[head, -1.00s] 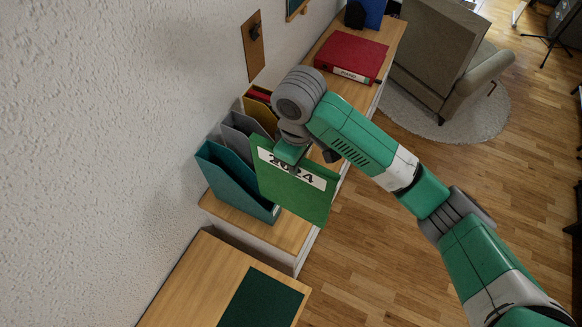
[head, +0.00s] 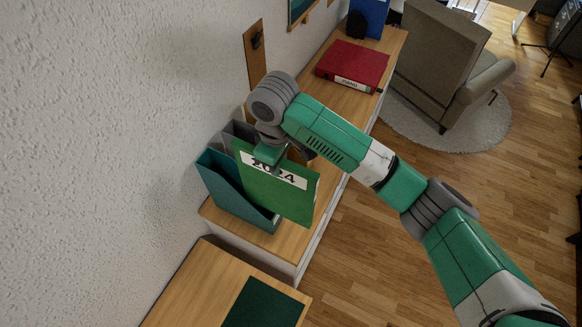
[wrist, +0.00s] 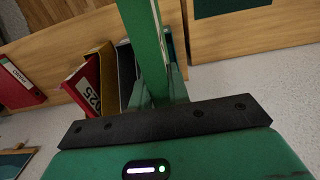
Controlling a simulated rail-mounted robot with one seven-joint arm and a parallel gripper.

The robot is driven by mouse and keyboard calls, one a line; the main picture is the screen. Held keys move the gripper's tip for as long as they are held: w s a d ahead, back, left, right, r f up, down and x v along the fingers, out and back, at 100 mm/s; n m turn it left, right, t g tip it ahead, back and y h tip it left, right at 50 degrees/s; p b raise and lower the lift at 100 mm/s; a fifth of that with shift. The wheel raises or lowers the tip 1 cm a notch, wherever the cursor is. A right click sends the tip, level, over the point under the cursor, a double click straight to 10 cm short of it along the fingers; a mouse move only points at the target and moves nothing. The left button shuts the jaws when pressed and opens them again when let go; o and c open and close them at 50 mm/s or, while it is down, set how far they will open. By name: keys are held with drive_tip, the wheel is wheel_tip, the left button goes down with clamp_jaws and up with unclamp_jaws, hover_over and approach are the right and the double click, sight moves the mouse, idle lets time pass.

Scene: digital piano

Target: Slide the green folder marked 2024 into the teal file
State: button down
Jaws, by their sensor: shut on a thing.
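The green folder (head: 282,198) with the white 2024 label hangs upright, slightly tilted, from my gripper (head: 274,156), which is shut on its upper edge. In the wrist view the folder (wrist: 146,42) runs away from between the fingers (wrist: 160,92). The teal file (head: 222,190) stands on the shelf top by the wall, its slanted opening facing up. The folder is just right of it in the head view and covers part of it. I cannot tell whether they touch; the folder's lower part appears outside the file.
A grey file (head: 238,131) stands just behind the teal one. The wrist view shows a yellow file (wrist: 98,65) with a red 2025 folder (wrist: 86,88). A red binder (head: 352,66) lies farther along the shelf top (head: 325,115). The wall is close on the left.

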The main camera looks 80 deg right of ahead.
drive_tip(key=w+d+f+b, duration=0.1)
drive_tip(key=w+d+b, duration=0.1)
drive_tip(key=w+b, duration=0.3)
drive_tip(key=w+d+f+b, duration=0.1)
drive_tip(key=w+d+b, duration=0.25)
drive_tip(key=w, duration=0.45)
wheel_tip(320, 180, down, 10)
drive_tip(key=b, duration=0.2)
drive_tip(key=shift+s+a, duration=0.15)
drive_tip(key=shift+a, duration=0.3)
drive_tip(key=shift+f+b, duration=0.4)
drive_tip(key=shift+f, duration=0.95)
idle(0.3)
drive_tip(key=c, duration=1.3)
unclamp_jaws()
drive_tip(key=shift+o, duration=0.7)
drive_tip(key=shift+o, duration=0.7)
wheel_tip(320, 180, up, 9)
drive_tip(key=p, duration=0.9)
